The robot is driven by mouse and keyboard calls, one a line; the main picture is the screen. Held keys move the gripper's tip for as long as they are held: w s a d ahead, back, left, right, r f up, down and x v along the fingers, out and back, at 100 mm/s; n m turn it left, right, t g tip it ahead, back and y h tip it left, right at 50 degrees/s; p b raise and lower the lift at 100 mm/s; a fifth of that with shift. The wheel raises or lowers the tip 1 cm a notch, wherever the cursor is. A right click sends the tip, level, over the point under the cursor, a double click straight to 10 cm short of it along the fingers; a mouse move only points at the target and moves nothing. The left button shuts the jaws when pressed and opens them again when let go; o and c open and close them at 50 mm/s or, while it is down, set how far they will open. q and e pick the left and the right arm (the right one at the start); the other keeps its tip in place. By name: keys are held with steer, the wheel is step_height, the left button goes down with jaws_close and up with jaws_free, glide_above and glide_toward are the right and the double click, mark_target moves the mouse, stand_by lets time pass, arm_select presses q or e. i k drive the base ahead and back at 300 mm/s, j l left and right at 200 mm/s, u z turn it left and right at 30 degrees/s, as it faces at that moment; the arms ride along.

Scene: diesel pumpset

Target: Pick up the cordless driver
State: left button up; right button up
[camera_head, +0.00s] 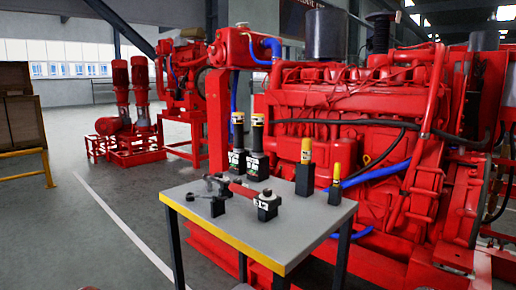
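A grey-topped table (185,199) with a yellow front edge stands in front of the red engine. At its left lies a small grey and black tool (212,189). Beside it lies a tool with a red shaft (243,190), its right end at a black block (266,207). Two tall dark tools with light tops, a left one (238,135) and a right one (257,138), stand upright in black holders at the back. Two yellow-topped items (306,151) (337,172) stand in black holders at the right. I cannot tell for sure which is the cordless driver. Neither gripper is in view.
The large red diesel engine (345,100) with blue and black hoses stands close behind and right of the table. Red pumps (121,90) stand at the back left. A brown cabinet (20,115) with a yellow rail is at the far left. The floor left of the table is clear.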

mark_target(257, 120)
steer(key=k+z, duration=0.15)
steer(key=z, duration=0.3)
steer(key=k+z, duration=0.1)
steer(key=z, duration=0.35)
steer(key=k+l+z, duration=0.1)
steer(key=z, duration=0.3)
steer(key=j+z, duration=0.15)
steer(key=z, duration=2.55)
steer(key=k+j+z, duration=0.15)
steer(key=k, duration=0.65)
steer(key=k+j+z, duration=0.15)
steer(key=k, duration=0.6)
steer(key=k+j+u, duration=0.1)
steer(key=k+u, duration=0.25)
steer(key=k, duration=0.25)
steer(key=k+j+u, duration=0.3)
steer(key=k, duration=0.3)
steer(key=l, duration=0.1)
